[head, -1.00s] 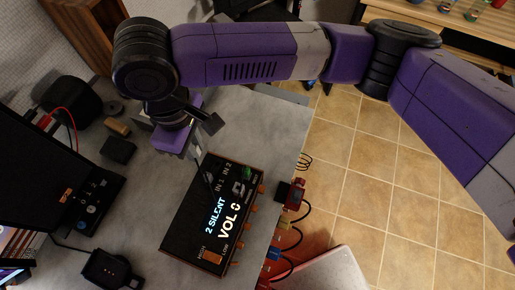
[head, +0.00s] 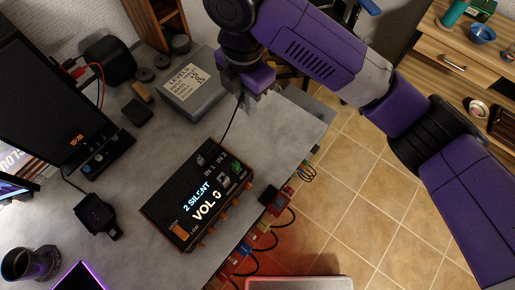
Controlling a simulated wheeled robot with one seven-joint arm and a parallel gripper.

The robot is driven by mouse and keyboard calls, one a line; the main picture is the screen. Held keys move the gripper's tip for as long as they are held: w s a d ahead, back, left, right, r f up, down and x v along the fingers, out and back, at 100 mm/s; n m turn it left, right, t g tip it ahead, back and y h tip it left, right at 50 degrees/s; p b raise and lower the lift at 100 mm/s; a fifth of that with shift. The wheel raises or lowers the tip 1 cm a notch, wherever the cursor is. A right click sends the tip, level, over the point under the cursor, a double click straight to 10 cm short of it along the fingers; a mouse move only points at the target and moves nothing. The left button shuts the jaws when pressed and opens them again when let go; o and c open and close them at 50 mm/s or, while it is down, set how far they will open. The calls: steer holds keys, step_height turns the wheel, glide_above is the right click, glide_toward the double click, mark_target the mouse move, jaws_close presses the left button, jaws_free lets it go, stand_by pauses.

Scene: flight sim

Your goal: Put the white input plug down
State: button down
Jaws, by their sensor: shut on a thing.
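My gripper (head: 251,94) is at the far right part of the grey table, pointing down beyond the black mixer box. It is shut on the white input plug, which the fingers hide almost wholly. A thin dark cable runs from the fingers down to the far edge of the mixer box (head: 163,208). The box has IN 1 and IN 2 labels, a lit display reading "2 SILENT" and "VOL 0", and a small white block and a green block on its top. I cannot tell whether the plug touches the table.
A grey box labelled LEVELS (head: 192,98) stands left of my gripper. A black speaker (head: 50,100) and a dark device on a cable (head: 97,213) are at the left. Coloured connectors (head: 262,238) hang along the table's right edge. Bare table (head: 165,140) lies between LEVELS and the mixer.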

steer(key=shift+d+f+n, duration=0.1)
steer(key=shift+d+n, duration=0.05)
steer(key=shift+n, duration=0.35)
step_height(320, 180, down, 19)
steer(key=shift+f+p, duration=0.2)
steer(key=shift+p, duration=0.55)
steer(key=shift+f, duration=0.25)
steer(key=shift+f, duration=0.35)
steer(key=shift+f+b, duration=0.2)
steer(key=shift+b, duration=0.15)
steer(key=c, duration=1.4)
jaws_free()
steer(key=shift+r, duration=0.1)
step_height(320, 180, up, 13)
